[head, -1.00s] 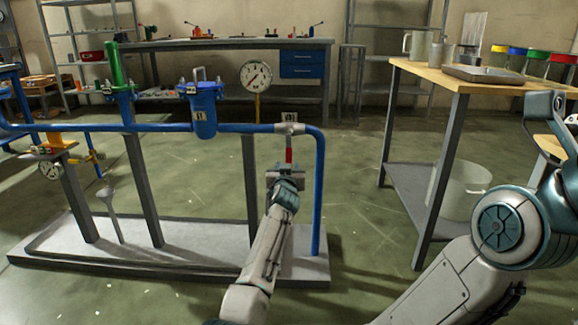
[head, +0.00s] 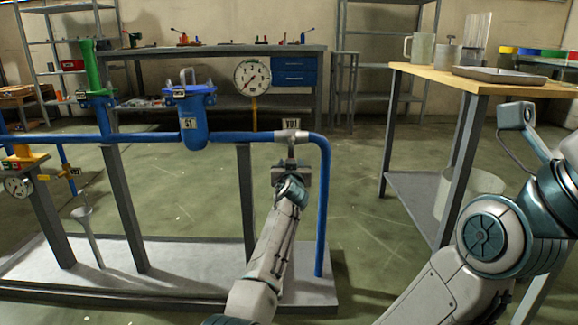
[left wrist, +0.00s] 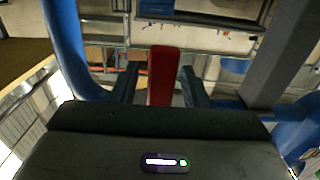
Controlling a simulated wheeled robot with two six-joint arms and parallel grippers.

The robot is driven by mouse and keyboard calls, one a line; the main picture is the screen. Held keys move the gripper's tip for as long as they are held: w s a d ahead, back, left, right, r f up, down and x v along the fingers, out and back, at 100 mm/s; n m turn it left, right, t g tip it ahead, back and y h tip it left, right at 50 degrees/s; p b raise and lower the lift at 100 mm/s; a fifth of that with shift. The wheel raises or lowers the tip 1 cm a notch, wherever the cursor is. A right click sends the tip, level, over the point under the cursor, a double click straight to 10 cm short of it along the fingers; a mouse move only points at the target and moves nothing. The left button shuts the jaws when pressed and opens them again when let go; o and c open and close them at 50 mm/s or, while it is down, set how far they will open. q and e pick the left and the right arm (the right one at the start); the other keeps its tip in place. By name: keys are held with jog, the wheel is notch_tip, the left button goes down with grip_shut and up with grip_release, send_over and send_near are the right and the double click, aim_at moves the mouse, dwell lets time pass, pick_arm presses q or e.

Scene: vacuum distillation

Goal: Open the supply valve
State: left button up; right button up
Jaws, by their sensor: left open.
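The supply valve (head: 291,136), tagged V01, sits on the blue pipe near its right-hand bend. My left gripper (head: 292,166) is just below it in the head view. In the left wrist view, the red valve handle (left wrist: 163,76) stands between the two fingers of my left gripper (left wrist: 160,88), which are apart with gaps on both sides. In the head view the red handle is not visible; only a grey stem shows under the valve. My right arm is at the lower right, and its gripper is not in view.
The blue pipe (head: 245,136) carries a blue filter housing (head: 193,117) and a green valve (head: 91,66) at left. A pressure gauge (head: 253,76) stands behind it. The vertical pipe (head: 323,220) is close right of my gripper. A wooden-topped table (head: 420,72) stands right.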

pick_arm(q)
jog(key=shift+c, duration=0.2)
grip_shut()
jog(key=shift+d+r+n+p, duration=0.2)
jog(key=shift+d+n+p, duration=0.45)
jog(key=shift+n, duration=0.5)
jog(key=shift+d+r+n+p, duration=0.35)
jog(key=shift+d+n, duration=0.35)
jog(key=shift+n, duration=0.5)
jog(key=shift+d+r+n+p, duration=0.1)
jog(key=shift+d+n+p, duration=0.55)
jog(key=shift+n, duration=0.5)
jog(key=shift+o, duration=0.2)
grip_release()
